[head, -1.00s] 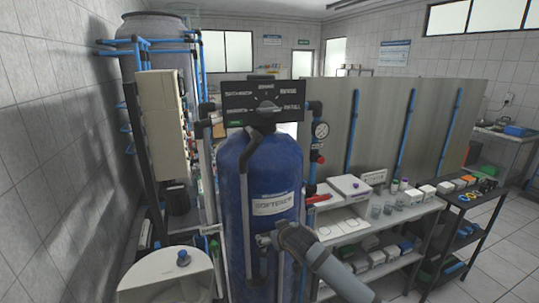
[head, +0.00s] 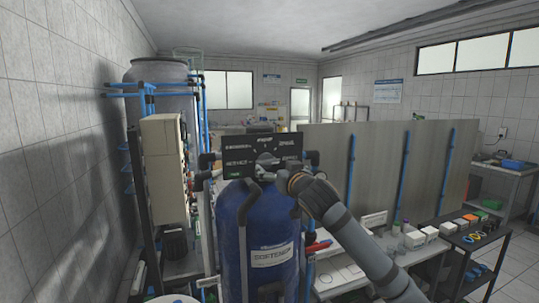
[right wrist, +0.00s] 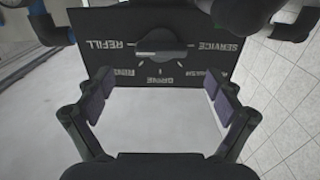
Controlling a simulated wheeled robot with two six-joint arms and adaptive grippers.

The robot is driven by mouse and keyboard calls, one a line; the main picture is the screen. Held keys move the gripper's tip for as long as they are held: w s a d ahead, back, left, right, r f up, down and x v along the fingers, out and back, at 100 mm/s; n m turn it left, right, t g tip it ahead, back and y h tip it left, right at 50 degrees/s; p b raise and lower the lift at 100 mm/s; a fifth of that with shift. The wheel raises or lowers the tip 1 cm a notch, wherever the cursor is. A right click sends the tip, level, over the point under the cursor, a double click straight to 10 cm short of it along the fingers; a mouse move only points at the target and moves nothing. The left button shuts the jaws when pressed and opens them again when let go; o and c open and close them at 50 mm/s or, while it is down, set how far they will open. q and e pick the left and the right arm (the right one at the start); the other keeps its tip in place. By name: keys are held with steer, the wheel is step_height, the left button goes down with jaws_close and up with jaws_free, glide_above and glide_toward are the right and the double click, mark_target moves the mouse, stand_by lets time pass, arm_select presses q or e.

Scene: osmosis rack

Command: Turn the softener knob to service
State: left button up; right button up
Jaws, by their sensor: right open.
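The softener is a blue tank (head: 258,240) with a black control panel (head: 235,163) on top. The softener knob (head: 267,160) is at the middle of that panel, partly hard to make out in the head view. In the right wrist view the panel is upside down, and the knob (right wrist: 160,53) has a light bar lying level between REFILL on the left and SERVICE (right wrist: 220,46) on the right. I cannot tell which end is the pointer. My right gripper (right wrist: 158,95) is open and empty, facing the panel and apart from the knob. My left gripper is not in view.
A grey partition (head: 385,170) with blue pipes stands to the right. A bench with boxes and a dark rack (head: 470,245) are beyond my right arm. A beige cabinet (head: 162,165) and blue piping are close on the left. Black fittings flank the panel.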

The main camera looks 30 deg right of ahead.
mark_target(269, 162)
steer(key=p+x, duration=0.3)
steer(key=x, duration=0.2)
steer(key=shift+w+r, duration=0.15)
steer(key=shift+w, duration=0.25)
steer(key=shift+w+d, duration=0.1)
steer(key=shift+w, duration=0.25)
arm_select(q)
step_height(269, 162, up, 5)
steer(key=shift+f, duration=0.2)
arm_select(e)
steer(key=c, duration=1.2)
